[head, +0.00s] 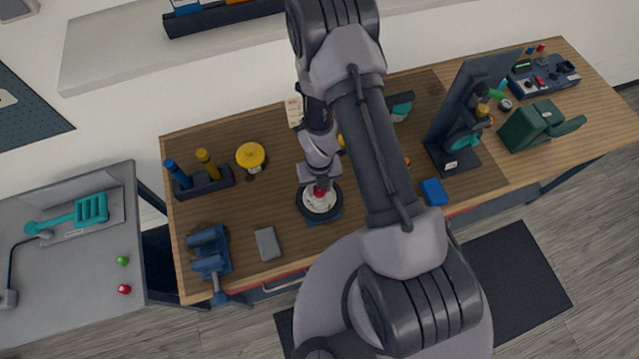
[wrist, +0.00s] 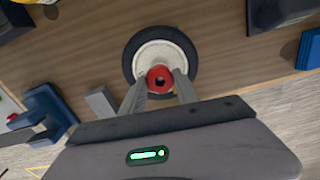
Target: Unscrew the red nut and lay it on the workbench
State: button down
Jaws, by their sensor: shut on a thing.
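The red nut (wrist: 160,79) sits at the centre of a white-hubbed black wheel in the wrist view. My gripper (wrist: 160,84) is shut on the nut, one finger on each side of it. In the head view the nut (head: 320,191) shows as a small red spot under my gripper (head: 320,184). The wheel (head: 319,206) lies flat on a blue base on the wooden workbench (head: 285,190). Whether the nut is still threaded on cannot be told.
A grey block (head: 268,243) and a blue vise (head: 209,255) stand left of the wheel. A yellow-topped piece (head: 250,155) and a tool holder (head: 203,181) are further back. A blue box (head: 433,192) lies to the right. Bare wood lies between them.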

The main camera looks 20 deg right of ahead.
jog(key=shift+w+r, duration=0.15)
jog(key=shift+n+p, duration=0.35)
jog(key=shift+n, duration=0.15)
jog(key=n, duration=0.2)
jog(key=shift+n, duration=0.4)
jog(key=n, duration=0.4)
jog(key=shift+f+n, duration=0.2)
jog(key=shift+n, duration=0.1)
jog(key=c, duration=0.8)
grip_release()
jog(key=shift+c, duration=0.2)
notch_tip(320, 180, up, 12)
jog(key=p, duration=1.1)
jog(key=shift+p, duration=0.4)
